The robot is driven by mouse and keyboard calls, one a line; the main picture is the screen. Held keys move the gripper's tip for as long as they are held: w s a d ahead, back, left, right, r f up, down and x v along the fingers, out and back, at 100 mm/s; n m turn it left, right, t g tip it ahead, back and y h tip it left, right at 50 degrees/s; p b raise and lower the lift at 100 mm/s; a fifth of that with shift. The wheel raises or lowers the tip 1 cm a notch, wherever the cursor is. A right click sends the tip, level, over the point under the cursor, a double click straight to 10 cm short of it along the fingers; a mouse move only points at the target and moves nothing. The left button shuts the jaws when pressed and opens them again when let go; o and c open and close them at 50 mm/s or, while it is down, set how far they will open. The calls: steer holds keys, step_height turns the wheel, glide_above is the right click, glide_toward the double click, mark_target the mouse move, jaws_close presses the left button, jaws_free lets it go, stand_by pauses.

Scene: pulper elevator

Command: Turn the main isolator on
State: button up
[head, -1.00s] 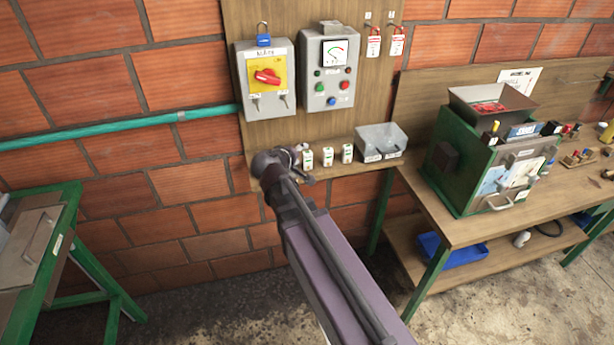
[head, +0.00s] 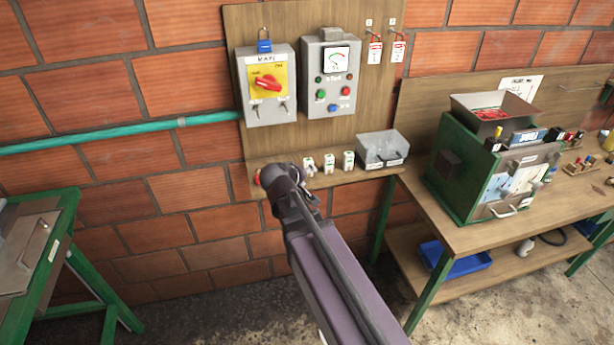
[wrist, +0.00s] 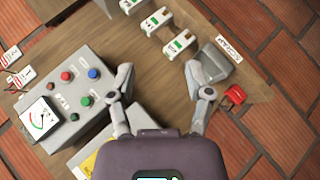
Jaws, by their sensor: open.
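The main isolator (head: 265,105) is a grey wall box at the board's upper left, with a yellow plate and a red rotary handle (head: 267,84). The handle lies slanted across the plate. A blue padlock (head: 264,46) hangs at the box's top edge. My gripper (head: 284,172) is below the isolator, by the shelf, its fingers mostly hidden behind my wrist. In the wrist view my gripper (wrist: 166,88) shows two fingers spread wide with nothing between them. Only a yellow and grey part of the isolator shows there, low and partly covered by my gripper.
A grey meter box (head: 331,105) with coloured buttons is right of the isolator. A red object (wrist: 235,94) lies near the shelf end. A bench is at right.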

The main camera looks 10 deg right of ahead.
steer(key=s+a+f+m+g+y+b, duration=0.1)
steer(key=s+f+m+g+y, duration=0.1)
steer(key=s, duration=0.5)
steer(key=s+a+f+m+g+y+b, duration=0.1)
steer(key=s+f+m+g+y, duration=0.1)
steer(key=s+f+g+y, duration=0.3)
step_height(320, 180, down, 3)
steer(key=shift+s+f+g+y, duration=0.1)
steer(key=shift+s+g+y, duration=0.25)
steer(key=shift+s, duration=0.75)
steer(key=shift+c, duration=0.6)
